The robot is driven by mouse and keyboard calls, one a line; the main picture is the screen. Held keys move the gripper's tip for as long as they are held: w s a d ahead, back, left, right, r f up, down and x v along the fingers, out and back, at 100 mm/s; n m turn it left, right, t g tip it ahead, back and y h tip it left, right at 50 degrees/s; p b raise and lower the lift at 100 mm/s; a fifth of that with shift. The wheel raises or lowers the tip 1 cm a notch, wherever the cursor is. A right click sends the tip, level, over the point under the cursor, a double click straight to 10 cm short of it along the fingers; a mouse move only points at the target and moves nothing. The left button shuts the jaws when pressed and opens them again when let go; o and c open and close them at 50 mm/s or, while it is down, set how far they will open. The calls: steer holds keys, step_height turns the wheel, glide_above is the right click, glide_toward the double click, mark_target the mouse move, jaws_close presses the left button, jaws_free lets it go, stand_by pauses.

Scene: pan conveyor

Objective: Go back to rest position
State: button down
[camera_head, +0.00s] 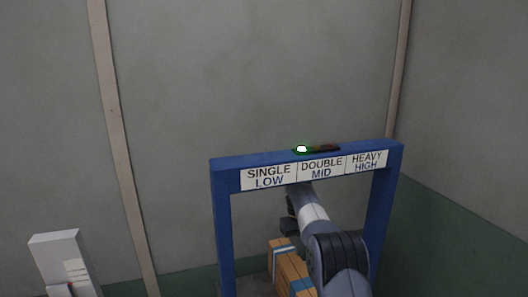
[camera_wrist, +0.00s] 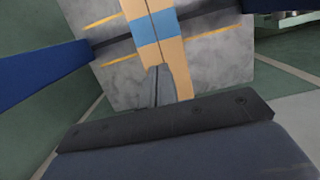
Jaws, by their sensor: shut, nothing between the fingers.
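My arm reaches up into a blue frame (camera_head: 222,200) in the head view, below its sign. My gripper (camera_wrist: 157,70) shows in the wrist view as narrow grey fingers held together, with nothing between them. The fingers point toward a tan box (camera_wrist: 178,65) with blue bands, which lies beyond them on a grey surface. I cannot tell whether the fingers touch it. In the head view the box (camera_head: 284,262) stands inside the frame, partly hidden by my arm.
The frame's sign (camera_head: 320,169) reads "SINGLE LOW", "DOUBLE MID" and "HEAVY HIGH". The frame's posts stand on both sides of my arm. A pale grey post-like object (camera_head: 62,262) stands at lower left. Walls close off the back and right.

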mark_target(300, 276)
steer(key=f, duration=0.5)
steer(key=s+f, duration=0.1)
steer(key=f, duration=0.2)
steer(key=shift+s+d+f+p, duration=0.1)
steer(key=shift+d+f+p, duration=0.1)
steer(key=shift+p, duration=0.1)
steer(key=shift+r, duration=0.15)
